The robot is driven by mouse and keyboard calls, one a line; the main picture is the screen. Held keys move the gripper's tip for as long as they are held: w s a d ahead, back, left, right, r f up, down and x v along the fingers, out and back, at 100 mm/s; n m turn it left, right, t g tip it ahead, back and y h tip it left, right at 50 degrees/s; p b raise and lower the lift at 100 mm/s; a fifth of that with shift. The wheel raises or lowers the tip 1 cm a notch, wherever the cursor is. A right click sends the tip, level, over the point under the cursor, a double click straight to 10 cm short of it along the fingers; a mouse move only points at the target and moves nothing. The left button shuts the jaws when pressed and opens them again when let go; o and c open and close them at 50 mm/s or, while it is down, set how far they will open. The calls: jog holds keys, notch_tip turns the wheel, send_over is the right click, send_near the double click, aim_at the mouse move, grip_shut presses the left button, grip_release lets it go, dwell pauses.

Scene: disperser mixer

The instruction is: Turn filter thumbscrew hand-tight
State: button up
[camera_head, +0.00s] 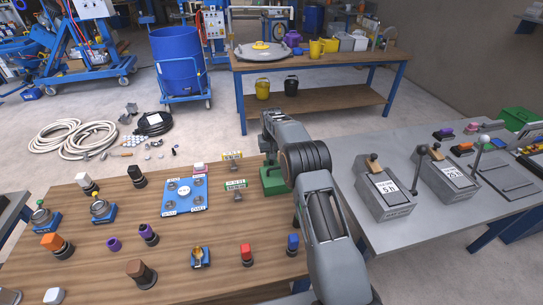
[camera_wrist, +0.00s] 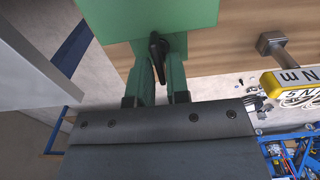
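A green block-like fixture (camera_head: 272,180) stands at the right edge of the wooden table, below my gripper in the head view. In the wrist view the green body (camera_wrist: 160,18) fills the top, with a small black tapered thumbscrew or lever (camera_wrist: 156,48) on it. My gripper (camera_wrist: 160,68) has its two green fingers on either side of the black part's lower end. A narrow gap shows between the fingers; I cannot see clear contact with the black part. In the head view my arm hides the fingertips.
Small labelled stands (camera_head: 235,185) and a blue plate with knobs (camera_head: 185,194) are left of the fixture. A grey table (camera_head: 400,255) with lever boxes (camera_head: 384,190) adjoins on the right. A yellow-edged display (camera_wrist: 291,80) marked N m shows at right in the wrist view.

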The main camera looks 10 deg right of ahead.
jog(key=shift+o, duration=1.4)
notch_tip(320, 180, up, 14)
jog(key=shift+f, duration=0.15)
